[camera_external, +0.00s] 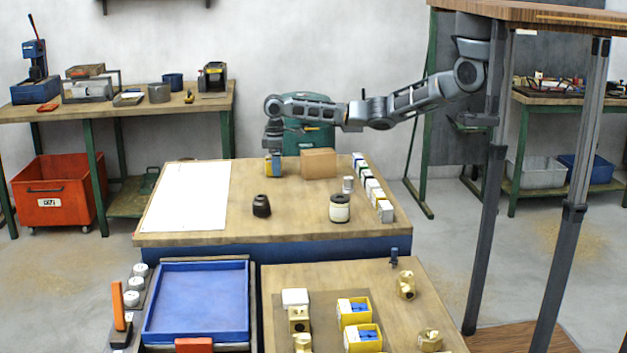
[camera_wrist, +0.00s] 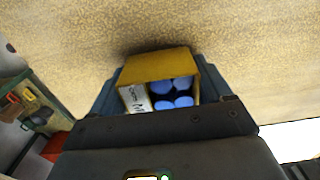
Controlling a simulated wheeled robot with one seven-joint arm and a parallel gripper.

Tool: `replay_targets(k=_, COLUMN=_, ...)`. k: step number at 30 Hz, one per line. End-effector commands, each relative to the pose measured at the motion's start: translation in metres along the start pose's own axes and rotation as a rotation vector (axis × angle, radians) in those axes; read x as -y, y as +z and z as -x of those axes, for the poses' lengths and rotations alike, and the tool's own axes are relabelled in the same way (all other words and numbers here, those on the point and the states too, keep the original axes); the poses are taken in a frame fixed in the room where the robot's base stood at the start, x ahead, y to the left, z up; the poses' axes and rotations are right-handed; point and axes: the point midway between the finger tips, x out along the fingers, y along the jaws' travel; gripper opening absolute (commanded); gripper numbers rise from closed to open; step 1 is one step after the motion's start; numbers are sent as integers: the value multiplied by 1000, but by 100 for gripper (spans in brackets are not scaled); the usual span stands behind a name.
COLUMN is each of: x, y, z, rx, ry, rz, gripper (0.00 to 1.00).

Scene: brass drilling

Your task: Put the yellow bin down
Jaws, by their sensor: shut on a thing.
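The yellow bin (camera_external: 273,167) is at the far edge of the middle wooden bench (camera_external: 285,222), to the right of a white sheet. In the wrist view the yellow bin (camera_wrist: 155,66) holds several blue round pieces (camera_wrist: 174,92) and has a white label on its left. My gripper (camera_wrist: 150,92) is shut on it, with dark fingers on both sides; in the external view my gripper (camera_external: 273,152) points down from above. A dark shadow lies on the wood beside the bin. I cannot tell whether its base touches the bench.
The white sheet (camera_external: 187,197) covers the bench's left side. A cardboard box (camera_external: 318,163) stands close right of the bin. Two other yellow bins (camera_external: 353,311) sit on the front bench.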

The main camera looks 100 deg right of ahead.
Motion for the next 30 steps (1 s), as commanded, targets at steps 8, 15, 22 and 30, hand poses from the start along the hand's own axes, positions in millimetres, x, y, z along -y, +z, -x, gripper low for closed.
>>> replay_targets(k=8, x=0, y=0, z=-2, rx=-1, ry=0, rz=0, gripper=89)
replay_targets(k=15, x=0, y=0, z=-2, rx=0, ry=0, rz=0, gripper=100)
replay_targets(k=22, x=0, y=0, z=5, rx=-2, ry=0, rz=0, gripper=100)
replay_targets(k=30, x=0, y=-1, z=54, rx=-4, ry=0, rz=1, gripper=100)
